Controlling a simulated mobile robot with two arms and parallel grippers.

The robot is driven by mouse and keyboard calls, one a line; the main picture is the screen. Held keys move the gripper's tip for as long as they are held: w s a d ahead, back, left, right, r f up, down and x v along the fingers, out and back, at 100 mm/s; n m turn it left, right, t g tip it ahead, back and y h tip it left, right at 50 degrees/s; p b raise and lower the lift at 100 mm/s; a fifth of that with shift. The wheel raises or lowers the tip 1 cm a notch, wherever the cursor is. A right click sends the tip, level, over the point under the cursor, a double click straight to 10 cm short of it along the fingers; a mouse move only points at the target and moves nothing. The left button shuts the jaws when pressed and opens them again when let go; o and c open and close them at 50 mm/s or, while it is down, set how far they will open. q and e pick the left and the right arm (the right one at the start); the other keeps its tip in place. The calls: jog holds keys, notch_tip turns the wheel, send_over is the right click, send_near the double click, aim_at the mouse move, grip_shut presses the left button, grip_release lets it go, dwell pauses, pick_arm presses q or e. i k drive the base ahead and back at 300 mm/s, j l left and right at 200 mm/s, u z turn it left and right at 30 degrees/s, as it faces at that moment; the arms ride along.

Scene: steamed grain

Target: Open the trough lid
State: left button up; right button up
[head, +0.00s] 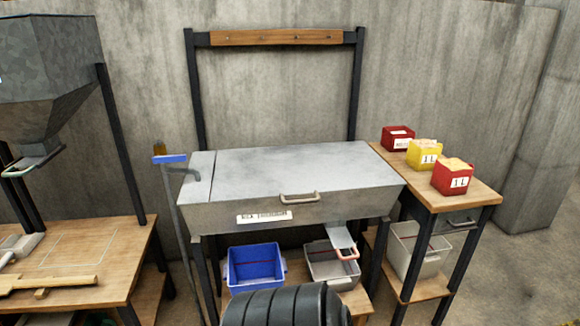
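The trough (350,212) is a grey metal box on dark legs in the middle of the head view. Its flat grey lid (290,170) lies shut over the top, with a narrow separate strip at its left end. A pale bar handle (299,197) sits at the lid's front edge, right of a white label (264,217). Neither of my grippers shows in the head view. The inside of the trough is hidden.
A blue bin (256,269) and a grey bin (331,263) stand under the trough. Red and yellow boxes (425,154) sit on the right side table (475,190). A wooden bench (90,260) and hopper (45,70) stand left.

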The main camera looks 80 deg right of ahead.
aim_at(280, 172)
jog(key=z, duration=2.9)
